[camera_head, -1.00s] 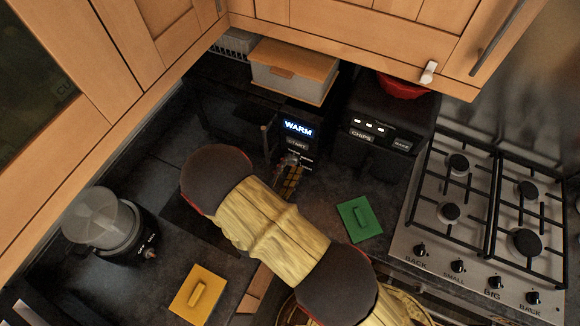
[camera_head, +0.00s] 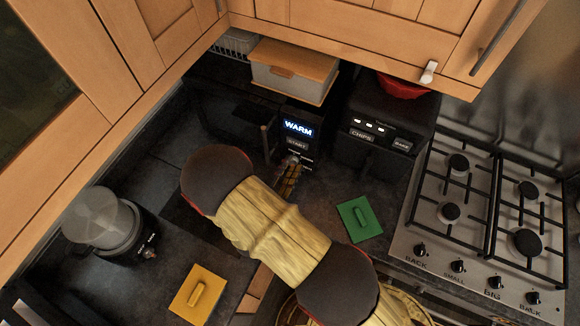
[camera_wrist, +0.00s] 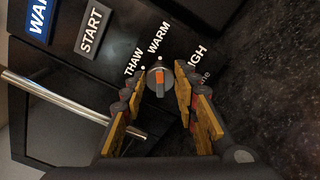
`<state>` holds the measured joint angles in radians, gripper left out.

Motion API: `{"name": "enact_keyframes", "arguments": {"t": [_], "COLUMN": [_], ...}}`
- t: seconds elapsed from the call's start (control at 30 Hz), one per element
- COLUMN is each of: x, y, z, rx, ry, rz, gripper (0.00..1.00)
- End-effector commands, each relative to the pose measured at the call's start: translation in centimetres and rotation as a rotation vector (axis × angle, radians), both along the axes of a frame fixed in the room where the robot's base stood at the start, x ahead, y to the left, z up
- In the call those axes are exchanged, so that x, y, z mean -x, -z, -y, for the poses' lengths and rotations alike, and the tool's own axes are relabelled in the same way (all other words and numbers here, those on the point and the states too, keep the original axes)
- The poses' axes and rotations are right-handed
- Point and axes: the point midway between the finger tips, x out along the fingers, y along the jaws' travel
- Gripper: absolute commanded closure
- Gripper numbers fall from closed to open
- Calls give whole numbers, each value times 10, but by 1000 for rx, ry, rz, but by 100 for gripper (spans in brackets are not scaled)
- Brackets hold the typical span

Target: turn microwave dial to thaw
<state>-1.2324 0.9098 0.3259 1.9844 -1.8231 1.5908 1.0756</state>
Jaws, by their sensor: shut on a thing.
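The black microwave (camera_head: 262,125) stands at the back of the counter. Its lit display (camera_head: 298,127) reads WARM, with the START button (camera_head: 297,145) below. In the wrist view the round grey dial (camera_wrist: 160,72) has an orange mark, with THAW (camera_wrist: 133,62), WARM (camera_wrist: 159,38) and HIGH printed around it. The mark runs up and down in the picture, in line with the dot by WARM. My gripper (camera_wrist: 158,80) is shut on the dial, one finger on each side. In the head view my gripper (camera_head: 290,178) is small and dark against the front.
The microwave's metal handle (camera_wrist: 60,100) lies left of my fingers. A black appliance (camera_head: 380,135) marked CHIPS stands to the right, beside the gas hob (camera_head: 480,210). Green (camera_head: 360,218) and yellow (camera_head: 198,293) lidded blocks lie on the counter. A blender-like appliance (camera_head: 105,220) stands left.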

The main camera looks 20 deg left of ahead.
Motion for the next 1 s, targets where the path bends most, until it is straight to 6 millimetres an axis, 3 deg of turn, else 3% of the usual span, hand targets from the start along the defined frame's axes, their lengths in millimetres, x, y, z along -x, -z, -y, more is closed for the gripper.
{"name": "enact_keyframes", "arguments": {"t": [1.0], "x": [0], "y": [-2], "z": [-3], "rx": [828], "ry": [0], "rz": [-72], "gripper": [96]}}
